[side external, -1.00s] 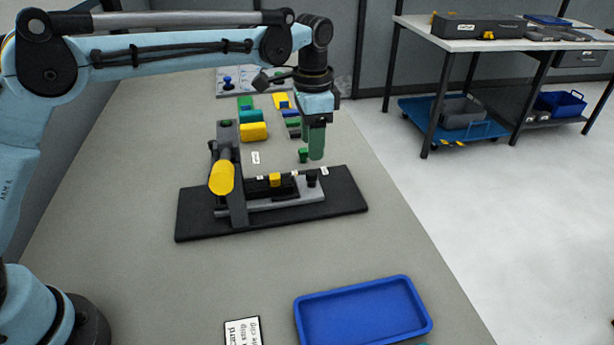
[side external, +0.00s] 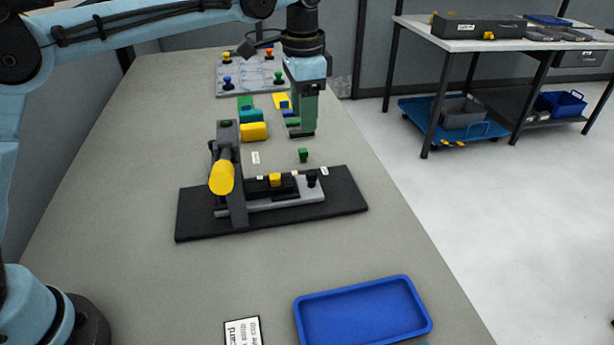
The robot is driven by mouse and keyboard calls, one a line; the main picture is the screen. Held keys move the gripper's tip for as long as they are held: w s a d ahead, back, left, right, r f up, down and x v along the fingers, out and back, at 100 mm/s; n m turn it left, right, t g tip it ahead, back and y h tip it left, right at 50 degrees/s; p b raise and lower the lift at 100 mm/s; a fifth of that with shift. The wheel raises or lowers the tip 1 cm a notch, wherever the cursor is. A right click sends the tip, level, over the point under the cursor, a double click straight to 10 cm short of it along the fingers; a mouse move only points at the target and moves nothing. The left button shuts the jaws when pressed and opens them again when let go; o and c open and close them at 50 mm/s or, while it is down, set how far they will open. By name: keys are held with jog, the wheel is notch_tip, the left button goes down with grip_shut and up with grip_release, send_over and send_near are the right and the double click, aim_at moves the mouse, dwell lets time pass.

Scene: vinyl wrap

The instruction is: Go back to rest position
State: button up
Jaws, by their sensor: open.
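My gripper (side external: 301,133) hangs pointing down from the light blue arm, above the far right part of the bench (side external: 130,190). It has green fingers and is open, with nothing seen held in it.
A black-based fixture with a yellow-handled lever (side external: 222,178) stands mid-bench. A blue tray (side external: 362,312) and a printed card (side external: 243,331) lie in front. Yellow (side external: 253,131) and teal blocks and a panel with coloured knobs (side external: 240,75) are behind. The left bench is clear.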

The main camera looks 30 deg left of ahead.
jog(key=s+a+r+n+t+y, duration=0.25)
jog(key=s+a+n+t, duration=0.2)
jog(key=s+a, duration=0.75)
jog(key=s+f+n+t+h, duration=0.2)
jog(key=s+f+n, duration=0.2)
jog(key=s+f, duration=0.3)
jog(key=shift+s+a+h, duration=0.15)
jog(key=shift+s+h, duration=0.2)
jog(key=shift+s, duration=0.4)
